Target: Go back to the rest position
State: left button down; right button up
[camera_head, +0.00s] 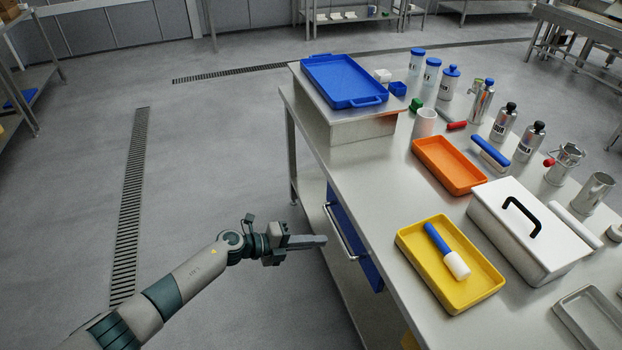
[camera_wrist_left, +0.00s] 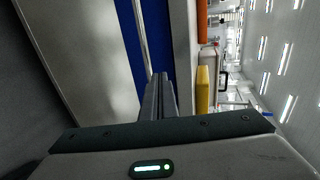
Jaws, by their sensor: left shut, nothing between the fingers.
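My left gripper (camera_head: 318,241) is shut and empty. In the head view it is held out over the floor, just left of the steel table (camera_head: 372,205) and close to the handle of a blue-fronted drawer (camera_head: 350,232). In the left wrist view its two fingers (camera_wrist_left: 158,98) lie side by side, with the blue drawer front (camera_wrist_left: 130,45) and its metal handle beyond them. Whether the fingers touch the handle cannot be told. My right gripper is in neither view.
On the table are a blue tray (camera_head: 343,78) on a steel box, an orange tray (camera_head: 449,165), a yellow tray (camera_head: 455,283) holding a blue-handled tool, a white lidded box (camera_head: 525,225) and several bottles. The floor (camera_head: 215,150) left of the table is clear.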

pick_arm(q)
jog(key=shift+f, duration=0.1)
jog(key=s+a+f+n+t+y, duration=0.25)
jog(key=s+a+f+n, duration=0.25)
jog(key=f+n, duration=0.3)
jog(key=s+a+f+n+t+y, duration=0.2)
jog(key=s+a+f+n+y, duration=0.25)
jog(key=f, duration=0.55)
jog(key=s+a+f+n+t+y, duration=0.1)
jog(key=s+a+f+n+t, duration=0.1)
jog(key=s+a+f+n, duration=0.5)
jog(key=s+a+f+n+g+y, duration=0.1)
jog(key=s+a+f+n+g, duration=0.1)
jog(key=s+f, duration=0.4)
jog(key=s+a+f+n+g+y, duration=0.2)
jog(key=s+f+n, duration=0.3)
jog(key=s, duration=0.8)
jog(key=s+a+f+n+g+y, duration=0.1)
jog(key=s+a+f+n+g, duration=0.1)
jog(key=s+f, duration=0.5)
jog(key=s+a+n, duration=0.1)
jog(key=s+a, duration=0.1)
jog(key=s, duration=0.1)
jog(key=shift+s+n+y, duration=0.2)
jog(key=shift+n+y, duration=0.15)
jog(key=shift+y, duration=0.05)
jog(key=shift+f, duration=0.1)
